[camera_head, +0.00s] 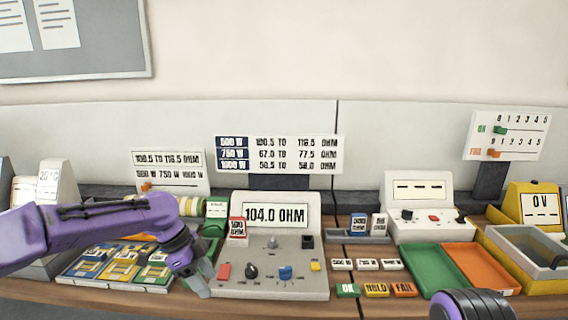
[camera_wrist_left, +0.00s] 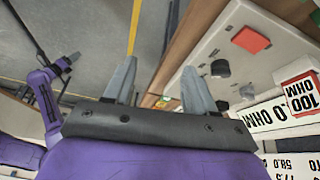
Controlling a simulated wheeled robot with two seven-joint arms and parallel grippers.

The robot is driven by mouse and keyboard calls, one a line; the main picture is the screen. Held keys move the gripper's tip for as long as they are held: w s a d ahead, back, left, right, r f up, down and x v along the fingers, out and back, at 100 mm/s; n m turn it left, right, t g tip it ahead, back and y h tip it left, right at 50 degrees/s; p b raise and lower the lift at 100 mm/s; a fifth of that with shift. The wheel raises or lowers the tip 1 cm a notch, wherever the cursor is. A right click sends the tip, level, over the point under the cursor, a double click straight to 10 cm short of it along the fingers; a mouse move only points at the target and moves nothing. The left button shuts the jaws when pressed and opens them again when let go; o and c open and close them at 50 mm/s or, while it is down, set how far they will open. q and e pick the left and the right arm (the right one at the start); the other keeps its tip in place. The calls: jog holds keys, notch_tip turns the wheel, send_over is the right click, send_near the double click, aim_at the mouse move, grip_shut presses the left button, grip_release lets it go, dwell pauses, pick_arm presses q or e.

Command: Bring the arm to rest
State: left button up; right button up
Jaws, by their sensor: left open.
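My left gripper (camera_head: 200,283) is at the front left edge of the grey meter unit (camera_head: 272,245), which reads 104.0 OHM. Its arm comes in from the left across the bench. In the left wrist view its two fingers (camera_wrist_left: 158,85) are apart with nothing between them. The meter's red button (camera_wrist_left: 251,40) and dark knobs show to the right of the fingers there. Part of my right arm (camera_head: 472,304) shows at the lower right edge of the head view; its gripper is not seen.
A rack of yellow and blue pieces (camera_head: 118,266) lies beneath my left forearm. A green tray (camera_head: 434,268) and an orange tray (camera_head: 480,268) lie right of centre. OK, HOLD and FAIL blocks (camera_head: 376,290) line the front edge. A grey bin (camera_head: 530,252) stands far right.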

pick_arm(q)
jog(key=s+d+f+n, duration=0.1)
jog(key=s+f+n, duration=0.35)
jog(key=f, duration=0.55)
jog(key=s+d+f+n+t+y+b, duration=0.1)
jog(key=s+f+n, duration=0.35)
jog(key=f, duration=0.55)
jog(key=s+d+f+n, duration=0.1)
jog(key=s+f+n, duration=0.35)
jog(key=f, duration=0.45)
jog(key=s+a+f+n+t+y, duration=0.1)
jog(key=s+a+f+n+y, duration=0.35)
jog(key=s, duration=0.75)
jog(key=s+a+n+t+y+b, duration=0.1)
jog(key=s+a+n+y, duration=0.1)
jog(key=s+a+n, duration=0.3)
jog(key=s+a, duration=0.4)
jog(key=s, duration=0.2)
jog(key=shift+a+n+y, duration=0.3)
jog(key=shift+a+y, duration=0.05)
